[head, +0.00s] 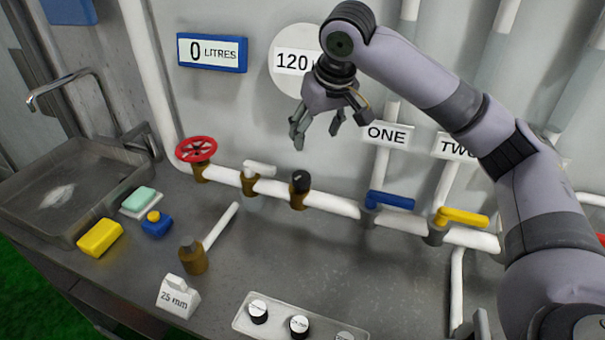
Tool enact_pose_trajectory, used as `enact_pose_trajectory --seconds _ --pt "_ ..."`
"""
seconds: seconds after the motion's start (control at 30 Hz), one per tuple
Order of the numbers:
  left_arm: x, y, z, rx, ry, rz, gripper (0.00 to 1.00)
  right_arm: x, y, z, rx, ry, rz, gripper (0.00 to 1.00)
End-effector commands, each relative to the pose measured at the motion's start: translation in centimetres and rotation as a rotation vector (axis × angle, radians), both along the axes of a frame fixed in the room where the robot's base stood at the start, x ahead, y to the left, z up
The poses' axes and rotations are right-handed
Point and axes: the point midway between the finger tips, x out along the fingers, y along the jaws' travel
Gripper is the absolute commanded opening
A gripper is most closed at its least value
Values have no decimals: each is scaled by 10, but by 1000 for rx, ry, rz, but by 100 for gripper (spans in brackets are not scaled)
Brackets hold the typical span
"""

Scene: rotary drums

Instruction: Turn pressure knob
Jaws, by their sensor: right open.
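A black knob (301,180) sits on a brass fitting on the white pipe. A pale panel (243,322) at the bottom edge carries black knobs with white tops, such as the left one (258,311) and the middle one (299,326). Their labels are too small to read, so I cannot tell which knob is the pressure knob. My right gripper (320,130) is open and empty, fingers pointing down, in front of the round "120" gauge (285,58), which it partly hides. It appears above the black pipe knob in the picture. My left gripper is not in view.
The pipe also carries a red wheel (197,149), a white lever (259,168), a blue lever (390,200) and a yellow lever (462,217). A brass fitting with a white handle (194,257) and a "25 mm" block (177,297) stand on the counter. A sink (22,226) is at left.

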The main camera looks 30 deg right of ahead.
Motion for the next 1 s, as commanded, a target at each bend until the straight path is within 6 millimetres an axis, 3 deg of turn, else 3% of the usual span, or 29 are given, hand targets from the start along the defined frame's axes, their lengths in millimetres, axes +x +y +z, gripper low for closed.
enact_pose_trajectory --seconds 0.17,0.33,0.47,0.57,0.8,1.0 --pt "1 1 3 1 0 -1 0 5 -1 -11 1 2 -2 59" --pt "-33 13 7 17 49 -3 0 17 -1 -41 0 4 -3 59" --pt "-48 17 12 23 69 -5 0 27 -1 -68 1 3 -2 59" --pt "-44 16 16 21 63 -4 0 35 -2 -88 1 3 -1 59" --pt "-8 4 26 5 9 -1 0 53 -3 -132 -1 1 0 59" --pt "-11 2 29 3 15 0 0 62 -2 -154 1 -1 -1 59"
